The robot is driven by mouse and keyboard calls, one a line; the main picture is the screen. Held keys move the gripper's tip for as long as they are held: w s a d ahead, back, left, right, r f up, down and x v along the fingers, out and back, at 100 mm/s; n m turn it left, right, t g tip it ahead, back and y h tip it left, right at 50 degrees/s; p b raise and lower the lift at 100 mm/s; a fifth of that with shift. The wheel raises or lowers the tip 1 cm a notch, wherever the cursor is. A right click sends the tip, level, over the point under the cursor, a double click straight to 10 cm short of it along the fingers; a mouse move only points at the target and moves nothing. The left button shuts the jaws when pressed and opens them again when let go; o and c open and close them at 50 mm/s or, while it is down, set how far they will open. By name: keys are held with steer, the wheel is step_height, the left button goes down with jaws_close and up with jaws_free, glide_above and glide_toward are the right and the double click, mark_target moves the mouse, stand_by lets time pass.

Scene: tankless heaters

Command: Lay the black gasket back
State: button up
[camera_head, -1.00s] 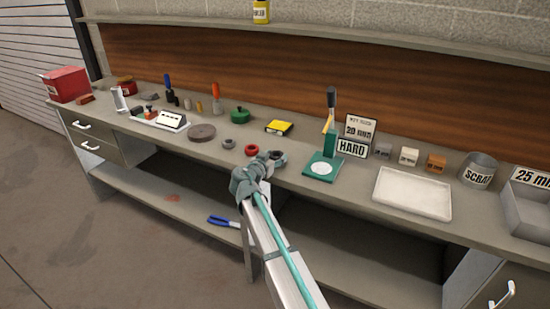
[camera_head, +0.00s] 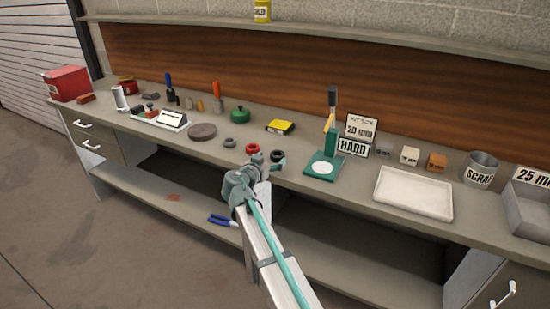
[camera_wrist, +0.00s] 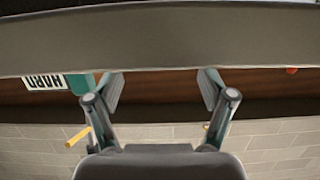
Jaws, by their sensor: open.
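The black gasket (camera_head: 277,156) is a small dark ring lying on the bench top, right of a red ring (camera_head: 252,149) and a grey ring (camera_head: 230,143). My gripper (camera_head: 266,172) is at the bench's front edge, just in front of the black gasket, with one finger close to it in the picture. In the wrist view my gripper's two fingers (camera_wrist: 161,78) are spread wide with nothing between them. The gasket does not show in the wrist view.
The bench edge (camera_wrist: 160,40) crosses the wrist view. A green press (camera_head: 325,165) with a "HARD" sign (camera_head: 352,147) stands to the right. A white tray (camera_head: 413,193) lies farther right. A brown disc (camera_head: 202,131) lies left of the rings.

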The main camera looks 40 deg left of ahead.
steer(key=v, duration=0.8)
steer(key=shift+b, duration=0.4)
steer(key=shift+r, duration=0.1)
steer(key=d+f+n+g+h+p, duration=0.1)
steer(key=d+f+n+g+h, duration=0.15)
steer(key=d+f, duration=0.7)
steer(key=d+f+n+g+h, duration=0.1)
steer(key=d+f+n+g, duration=0.4)
steer(key=f, duration=0.7)
steer(key=s+d+f+m+g+h+p, duration=0.1)
steer(key=s+d+f+g, duration=0.1)
steer(key=d+f, duration=0.8)
steer(key=s+d+f+m+g+h+p, duration=0.1)
steer(key=s+d+f+g+h, duration=0.15)
steer(key=d+f, duration=0.85)
steer(key=s+d+f+m+g+p, duration=0.1)
steer(key=s+d+g, duration=0.3)
steer(key=d, duration=0.6)
steer(key=s+d+f+m+g, duration=0.15)
steer(key=s+d, duration=0.35)
steer(key=d, duration=0.6)
steer(key=s+d+f+m+g+y+p, duration=0.2)
steer(key=s+d+m+g+y+p, duration=0.1)
steer(key=s+d, duration=1.1)
steer(key=s+m+g, duration=0.1)
steer(key=s+m, duration=0.1)
steer(key=s, duration=0.1)
steer(key=shift+s+f+m+g, duration=0.3)
steer(key=shift+g, duration=0.05)
